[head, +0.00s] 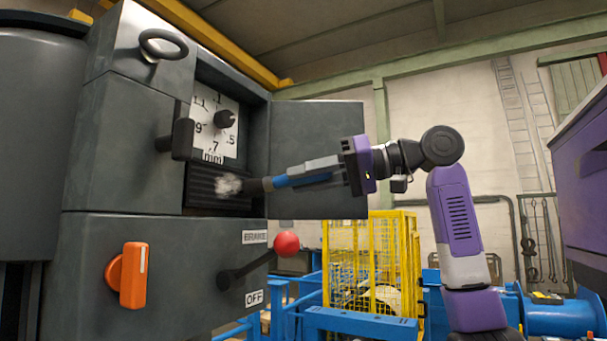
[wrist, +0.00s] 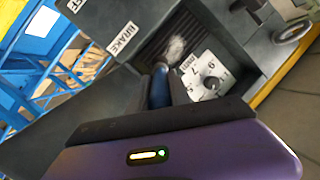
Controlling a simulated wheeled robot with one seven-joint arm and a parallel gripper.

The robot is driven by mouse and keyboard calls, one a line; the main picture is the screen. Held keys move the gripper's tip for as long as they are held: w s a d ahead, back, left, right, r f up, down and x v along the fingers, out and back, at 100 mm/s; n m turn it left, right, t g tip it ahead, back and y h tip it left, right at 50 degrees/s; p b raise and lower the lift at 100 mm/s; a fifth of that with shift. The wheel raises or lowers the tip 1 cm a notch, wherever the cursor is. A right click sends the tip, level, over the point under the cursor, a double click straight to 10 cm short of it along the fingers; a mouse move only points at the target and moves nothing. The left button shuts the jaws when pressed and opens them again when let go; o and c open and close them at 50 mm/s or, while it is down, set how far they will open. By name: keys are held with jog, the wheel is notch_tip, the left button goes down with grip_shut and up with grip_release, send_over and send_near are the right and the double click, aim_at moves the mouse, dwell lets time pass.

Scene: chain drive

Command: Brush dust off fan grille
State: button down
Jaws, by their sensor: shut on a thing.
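The fan grille (head: 205,188) is a dark slatted panel inside the open grey cabinet, below a white dial. A pale grey clump of dust (head: 228,184) shows against its slats; the wrist view also shows the dust (wrist: 174,48) on the grille (wrist: 153,42). My gripper (head: 305,174) reaches in from the right, shut on a blue-handled brush (head: 283,181) held roughly level. The brush's dark end points left and appears at or very near the dust; contact is unclear. The wrist view shows the blue handle (wrist: 160,90) between my fingers.
The open cabinet door (head: 315,135) stands behind my gripper. The dial (head: 216,125) and a dark handle (head: 183,140) are above the grille. A red-knobbed brake lever (head: 287,244) sticks out below, and an orange switch (head: 128,275) is lower left. A yellow cage (head: 372,262) stands behind.

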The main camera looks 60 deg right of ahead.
jog(key=a+b, duration=0.2)
jog(key=a, duration=0.5)
jog(key=shift+a, duration=0.2)
dwell(0.4)
jog(key=s+b, duration=0.1)
jog(key=s, duration=0.5)
dwell(0.5)
jog(key=shift+s+d, duration=0.1)
jog(key=shift+d, duration=0.05)
jog(key=s, duration=0.3)
dwell(0.4)
jog(key=shift+w, duration=0.15)
dwell(0.7)
